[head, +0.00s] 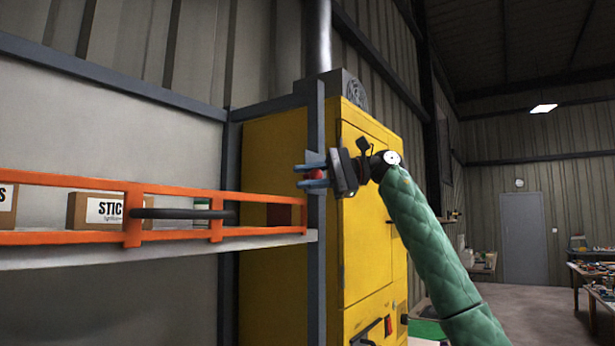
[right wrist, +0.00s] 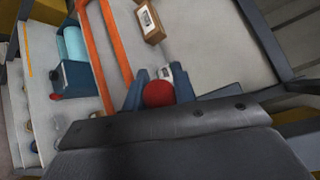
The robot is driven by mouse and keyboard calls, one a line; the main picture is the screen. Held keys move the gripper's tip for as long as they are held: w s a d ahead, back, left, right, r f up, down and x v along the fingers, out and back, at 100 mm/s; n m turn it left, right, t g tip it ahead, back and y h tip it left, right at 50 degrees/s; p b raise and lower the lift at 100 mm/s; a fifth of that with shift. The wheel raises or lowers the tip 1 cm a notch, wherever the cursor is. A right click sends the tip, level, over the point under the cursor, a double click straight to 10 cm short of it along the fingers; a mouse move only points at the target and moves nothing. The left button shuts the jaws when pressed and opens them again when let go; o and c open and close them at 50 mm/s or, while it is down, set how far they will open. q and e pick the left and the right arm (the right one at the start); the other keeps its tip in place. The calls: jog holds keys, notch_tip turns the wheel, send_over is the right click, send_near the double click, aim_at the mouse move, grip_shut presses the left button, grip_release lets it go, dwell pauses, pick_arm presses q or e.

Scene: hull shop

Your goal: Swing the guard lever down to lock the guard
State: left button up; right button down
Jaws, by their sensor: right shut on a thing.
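The guard is an orange rail frame (head: 60,237) along the front of a shelf, with a dark horizontal bar (head: 180,213) across it. It also shows in the right wrist view (right wrist: 100,55). A red ball knob (head: 315,174), which looks like the end of the guard lever, is at the grey post at the guard's right end, above the top rail. My right gripper (head: 314,173) is shut on this knob, its blue fingers on either side of it; the knob also shows in the right wrist view (right wrist: 158,94). The lever's shaft is hidden. My left gripper is out of view.
A cardboard box (head: 85,210) stands on the shelf (head: 120,257) behind the rails. A yellow cabinet (head: 365,230) stands right behind the grey post (head: 317,270). A blue box (right wrist: 75,80) shows in the right wrist view. Open floor lies at the right.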

jog(key=c, duration=1.2)
grip_release()
jog(key=shift+o, duration=0.2)
jog(key=shift+d, duration=0.6)
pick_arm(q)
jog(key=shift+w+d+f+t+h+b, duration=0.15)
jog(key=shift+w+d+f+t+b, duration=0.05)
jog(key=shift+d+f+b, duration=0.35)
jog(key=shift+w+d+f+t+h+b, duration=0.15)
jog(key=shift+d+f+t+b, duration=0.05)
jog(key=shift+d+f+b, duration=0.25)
pick_arm(e)
jog(key=w+d, duration=0.1)
jog(key=d, duration=0.5)
jog(key=shift+d+r, duration=0.25)
jog(key=shift+r, duration=0.2)
